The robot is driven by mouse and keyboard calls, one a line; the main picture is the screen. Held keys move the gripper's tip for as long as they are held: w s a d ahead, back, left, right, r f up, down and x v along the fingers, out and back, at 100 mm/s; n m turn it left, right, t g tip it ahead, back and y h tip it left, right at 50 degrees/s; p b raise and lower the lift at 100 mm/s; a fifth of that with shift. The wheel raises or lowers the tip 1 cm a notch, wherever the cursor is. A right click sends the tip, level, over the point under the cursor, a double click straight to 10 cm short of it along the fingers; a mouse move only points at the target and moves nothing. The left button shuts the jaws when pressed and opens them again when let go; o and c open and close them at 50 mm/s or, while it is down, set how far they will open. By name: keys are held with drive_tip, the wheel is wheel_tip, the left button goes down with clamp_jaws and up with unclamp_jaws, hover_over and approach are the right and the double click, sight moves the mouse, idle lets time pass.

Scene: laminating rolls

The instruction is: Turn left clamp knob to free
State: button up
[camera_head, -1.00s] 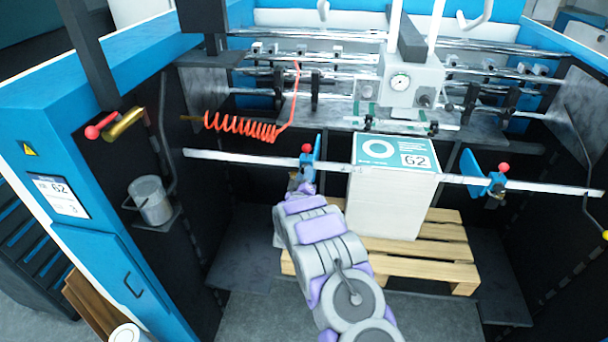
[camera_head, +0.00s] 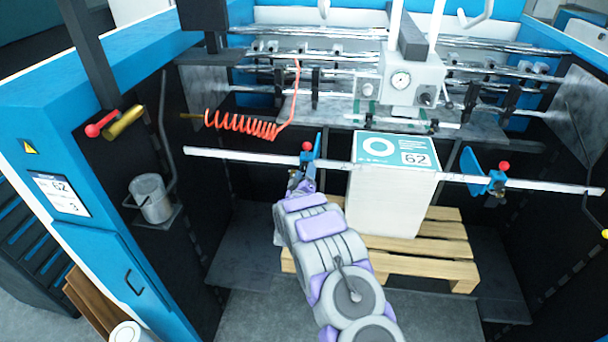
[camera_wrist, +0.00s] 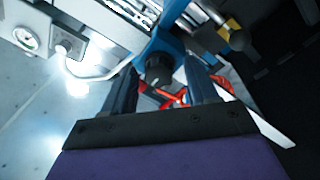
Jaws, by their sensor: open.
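The left clamp (camera_head: 317,147) is a blue plate with a red ball, on the long metal bar left of the paper stack. My gripper (camera_head: 299,180) is just below it in the head view, with its fingertips mostly hidden. In the wrist view a black knob (camera_wrist: 157,72) on the blue clamp body (camera_wrist: 166,43) shows between the tips of my two dark fingers (camera_wrist: 161,80). The fingers are open, with a gap on both sides of the knob. I cannot tell whether either touches it or how the knob is turned.
The right clamp (camera_head: 475,168) sits on the same bar (camera_head: 235,157). The white paper stack (camera_head: 388,204) with a teal label stands on a wooden pallet (camera_head: 430,265) to the right. A red coiled hose (camera_head: 240,125) hangs behind, to the left. A grey can (camera_head: 150,200) is at the left wall.

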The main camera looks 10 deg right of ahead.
drive_tip(key=v, duration=1.7)
drive_tip(key=shift+a+b, duration=0.15)
drive_tip(key=shift+b, duration=0.25)
drive_tip(key=shift+s+f, duration=0.1)
drive_tip(key=s+a+r+m+g+y+b, duration=0.2)
drive_tip(key=s+g+y+b, duration=0.15)
drive_tip(key=s+g, duration=0.35)
drive_tip(key=s+a+r+m+g+y+b, duration=0.1)
drive_tip(key=s+r+g+y+b, duration=0.2)
drive_tip(key=s, duration=0.5)
drive_tip(key=s+d+r+m+g+b, duration=0.1)
drive_tip(key=s+d+g, duration=0.3)
drive_tip(key=s, duration=1.3)
drive_tip(key=s+d+m+g+b, duration=0.1)
drive_tip(key=s+d+g+b, duration=0.2)
drive_tip(key=s, duration=1.4)
drive_tip(key=d+g, duration=0.1)
drive_tip(key=g, duration=0.1)
drive_tip(key=shift+d+r+m+g+h+b, duration=0.3)
drive_tip(key=shift+d+r+g+h, duration=0.05)
drive_tip(key=shift+d+r+g, duration=0.05)
